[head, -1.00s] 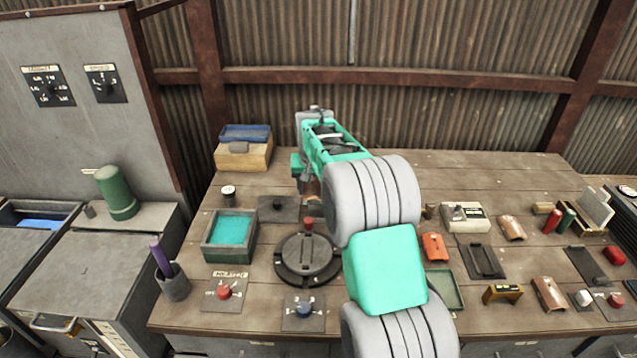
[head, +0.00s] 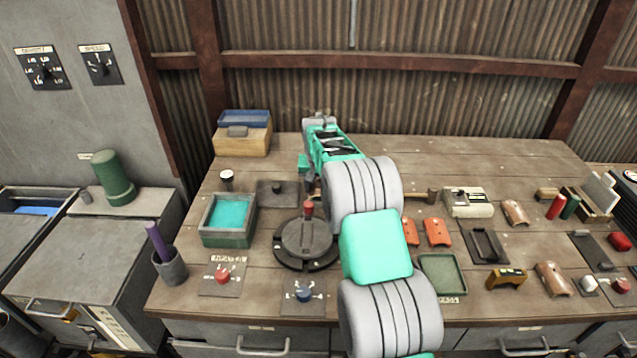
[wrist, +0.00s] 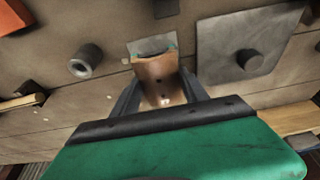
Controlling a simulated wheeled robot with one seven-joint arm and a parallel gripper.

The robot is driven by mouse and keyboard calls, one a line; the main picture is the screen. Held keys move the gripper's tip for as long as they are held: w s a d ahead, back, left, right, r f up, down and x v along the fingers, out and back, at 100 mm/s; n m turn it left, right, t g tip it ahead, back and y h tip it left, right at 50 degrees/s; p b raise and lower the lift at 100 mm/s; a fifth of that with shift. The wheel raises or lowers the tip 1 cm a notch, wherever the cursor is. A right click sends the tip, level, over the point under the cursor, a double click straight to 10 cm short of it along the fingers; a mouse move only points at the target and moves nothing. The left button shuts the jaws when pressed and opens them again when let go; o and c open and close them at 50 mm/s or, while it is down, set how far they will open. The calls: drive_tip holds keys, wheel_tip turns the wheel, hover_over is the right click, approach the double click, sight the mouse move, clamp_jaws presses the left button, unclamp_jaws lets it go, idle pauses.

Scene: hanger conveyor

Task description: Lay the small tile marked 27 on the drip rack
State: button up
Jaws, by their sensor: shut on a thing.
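My gripper (wrist: 160,98) is shut on a small brown curved tile (wrist: 157,75), held between both fingers above the bench. Two dark dots show on the tile; I cannot read a number on it. In the head view my arm hides the tile and most of the gripper, which is at the back middle of the bench. A pale square with a green edge (wrist: 150,46) shows just beyond the tile's end. I cannot tell for sure which item is the drip rack; a dark slotted frame (head: 485,245) lies flat at the right of the bench.
Orange tiles (head: 437,232) and a green tray (head: 442,276) lie right of my arm. A teal-filled basin (head: 229,241), a round turntable (head: 306,262) and a knobbed plate (head: 277,205) stand left. Brown tiles (head: 515,213) lie further right. The back right of the bench is clear.

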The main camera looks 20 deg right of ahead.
sight(319, 191)
drive_tip(key=shift+f, duration=0.2)
drive_tip(key=o, duration=1.5)
drive_tip(key=b+v, duration=0.1)
drive_tip(key=v, duration=0.6)
drive_tip(key=shift+s+r+b, duration=0.1)
drive_tip(key=shift+r+b, duration=0.2)
drive_tip(key=shift+r, duration=0.1)
